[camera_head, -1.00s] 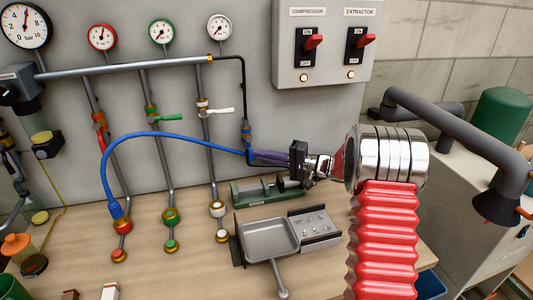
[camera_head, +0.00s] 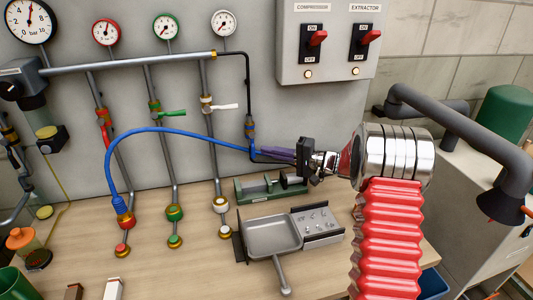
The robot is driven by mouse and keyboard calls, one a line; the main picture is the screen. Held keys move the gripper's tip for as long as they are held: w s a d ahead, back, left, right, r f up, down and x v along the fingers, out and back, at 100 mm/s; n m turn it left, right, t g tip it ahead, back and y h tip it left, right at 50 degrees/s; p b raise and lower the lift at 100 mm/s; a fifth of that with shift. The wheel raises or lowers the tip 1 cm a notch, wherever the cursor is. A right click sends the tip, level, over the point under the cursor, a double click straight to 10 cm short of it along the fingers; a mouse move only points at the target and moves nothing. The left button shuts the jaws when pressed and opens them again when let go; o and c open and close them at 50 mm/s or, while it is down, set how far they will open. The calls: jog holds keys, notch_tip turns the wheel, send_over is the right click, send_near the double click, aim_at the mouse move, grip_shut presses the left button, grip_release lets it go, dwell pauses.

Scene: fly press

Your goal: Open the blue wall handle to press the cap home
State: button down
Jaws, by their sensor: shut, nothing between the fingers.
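A blue fitting (camera_head: 249,130) sits on the wall at the foot of the thin black drop pipe. Its lever cannot be told apart clearly from the hose and my fingers. A blue hose (camera_head: 165,130) arcs from near this fitting to the red-marked line at left. My gripper (camera_head: 264,152) has dark purple fingers, shut and empty. They point left, with the tips just right of and below the blue fitting. I cannot tell whether they touch it. A green press fixture (camera_head: 262,190) lies on the bench below my gripper. The cap cannot be made out.
Green (camera_head: 172,113) and white (camera_head: 222,107) levers stick out from the wall pipes left of the fitting. A grey tray (camera_head: 270,236) and a box of small parts (camera_head: 316,222) sit on the bench. A switch box (camera_head: 325,45) hangs above my arm.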

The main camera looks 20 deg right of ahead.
jog(key=w+d+v, duration=0.1)
jog(key=v, duration=1)
jog(key=shift+d+f, duration=0.2)
jog(key=shift+f, duration=0.15)
jog(key=shift+s, duration=0.1)
jog(key=s+a+r+n+g+h, duration=0.2)
jog(key=s+a+r+g, duration=0.15)
jog(key=s+a, duration=0.45)
jog(key=s+a+r+n+g+h, duration=0.2)
jog(key=s+a+g, duration=0.2)
jog(key=s+a, duration=0.4)
jog(key=s+n+t+h, duration=0.2)
jog(key=s+h, duration=0.7)
jog(key=s, duration=1.1)
jog(key=shift+s+a+n+h, duration=0.15)
jog(key=shift+a+n+h, duration=0.3)
jog(key=shift+n, duration=0.15)
